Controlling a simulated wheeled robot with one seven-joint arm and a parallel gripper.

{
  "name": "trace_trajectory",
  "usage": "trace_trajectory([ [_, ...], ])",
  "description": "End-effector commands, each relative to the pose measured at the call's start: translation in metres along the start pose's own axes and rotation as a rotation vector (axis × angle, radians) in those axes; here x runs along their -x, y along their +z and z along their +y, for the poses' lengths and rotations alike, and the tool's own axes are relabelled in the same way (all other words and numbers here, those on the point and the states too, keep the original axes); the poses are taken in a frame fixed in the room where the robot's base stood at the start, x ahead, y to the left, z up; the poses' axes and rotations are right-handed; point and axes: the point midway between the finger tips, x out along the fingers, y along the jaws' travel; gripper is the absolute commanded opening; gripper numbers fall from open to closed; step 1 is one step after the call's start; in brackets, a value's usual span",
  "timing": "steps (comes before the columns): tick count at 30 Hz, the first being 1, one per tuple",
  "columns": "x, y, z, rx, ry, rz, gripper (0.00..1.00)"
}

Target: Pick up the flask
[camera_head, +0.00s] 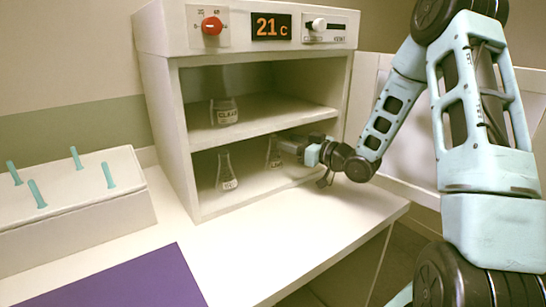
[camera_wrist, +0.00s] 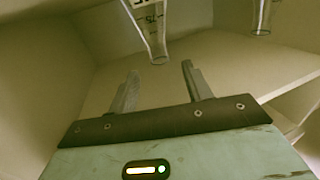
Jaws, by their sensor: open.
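Two clear glass flasks stand on the lower shelf of the cabinet in the head view. The left flask (camera_head: 227,175) is apart from my gripper. The right flask (camera_head: 273,154) is directly in front of my gripper (camera_head: 291,148), which reaches in from the right. In the wrist view, a graduated flask (camera_wrist: 148,25) shows just beyond the fingertips, its narrow neck pointing down in the picture. My gripper (camera_wrist: 159,70) is open there, with nothing between its fingers. A second flask (camera_wrist: 262,14) is at the upper right of that view, partly cut off.
The cabinet (camera_head: 178,130) has side walls and a middle shelf close above my gripper. A glass vessel labelled CLEAN (camera_head: 223,112) stands on the upper shelf. A white rack with teal pegs (camera_head: 75,205) and a purple mat (camera_head: 130,285) are at left. The counter in front is clear.

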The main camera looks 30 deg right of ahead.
Motion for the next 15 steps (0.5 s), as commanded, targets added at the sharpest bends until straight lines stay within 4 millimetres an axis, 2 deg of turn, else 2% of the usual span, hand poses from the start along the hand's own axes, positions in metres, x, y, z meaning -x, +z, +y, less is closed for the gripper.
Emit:
trace_trajectory([
  [8,-0.022,0.001,0.0,-0.002,-0.001,0.0,0.5],
  [15,-0.056,0.004,0.0,-0.001,-0.001,0.001,0.5],
])
